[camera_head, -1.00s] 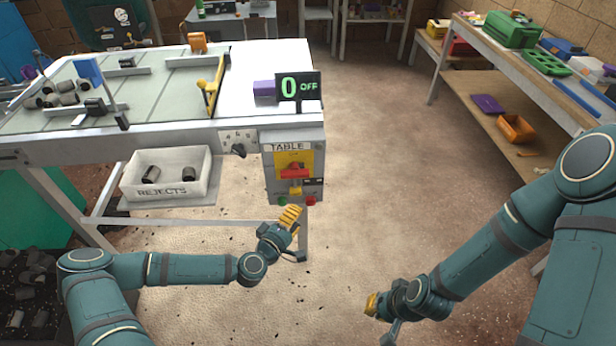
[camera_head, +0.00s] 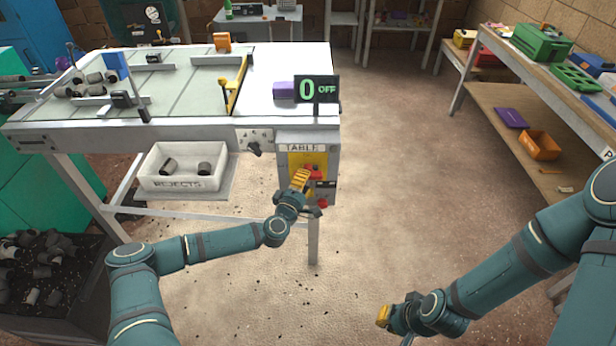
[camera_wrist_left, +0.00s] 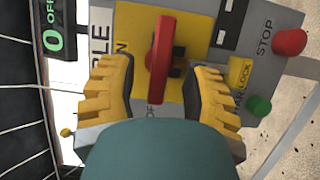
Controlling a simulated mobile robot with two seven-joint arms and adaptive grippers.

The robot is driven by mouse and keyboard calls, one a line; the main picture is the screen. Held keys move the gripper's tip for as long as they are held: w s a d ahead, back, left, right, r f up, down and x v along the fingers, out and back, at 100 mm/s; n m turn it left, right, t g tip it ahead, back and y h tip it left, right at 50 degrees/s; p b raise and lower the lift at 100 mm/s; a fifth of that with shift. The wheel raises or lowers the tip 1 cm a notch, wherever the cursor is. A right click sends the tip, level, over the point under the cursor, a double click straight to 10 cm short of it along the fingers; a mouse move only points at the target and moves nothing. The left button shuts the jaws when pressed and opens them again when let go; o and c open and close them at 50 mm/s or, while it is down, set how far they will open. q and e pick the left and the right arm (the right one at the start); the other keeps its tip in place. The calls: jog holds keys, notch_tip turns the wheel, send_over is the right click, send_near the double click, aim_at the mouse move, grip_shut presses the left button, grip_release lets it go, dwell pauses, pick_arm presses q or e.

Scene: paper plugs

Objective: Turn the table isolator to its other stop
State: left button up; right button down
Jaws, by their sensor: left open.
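The table isolator (camera_head: 313,170) is a red bar handle on a yellow plate, on the grey box marked TABLE. In the left wrist view the red handle (camera_wrist_left: 160,58) stands upright in the picture, its lower end close to partly hidden OFF lettering. My left gripper (camera_head: 301,179) is at the box front and hides part of the handle in the head view. In the left wrist view its yellow fingers (camera_wrist_left: 163,84) are open, one on each side of the handle, with gaps visible. My right gripper (camera_head: 384,316) hangs low over the floor, away from the box; its fingers are unclear.
A sign (camera_head: 316,89) above the box reads 0 OFF. A red STOP button (camera_wrist_left: 289,42), a green button (camera_wrist_left: 259,106) and a yellow lock tag (camera_wrist_left: 241,73) sit beside the isolator. A REJECTS bin (camera_head: 182,182) is left of the box. Floor to the right is clear.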

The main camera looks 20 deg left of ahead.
pick_arm(q)
jog(key=shift+w+d, duration=0.2)
jog(key=shift+w, duration=1.35)
grip_shut()
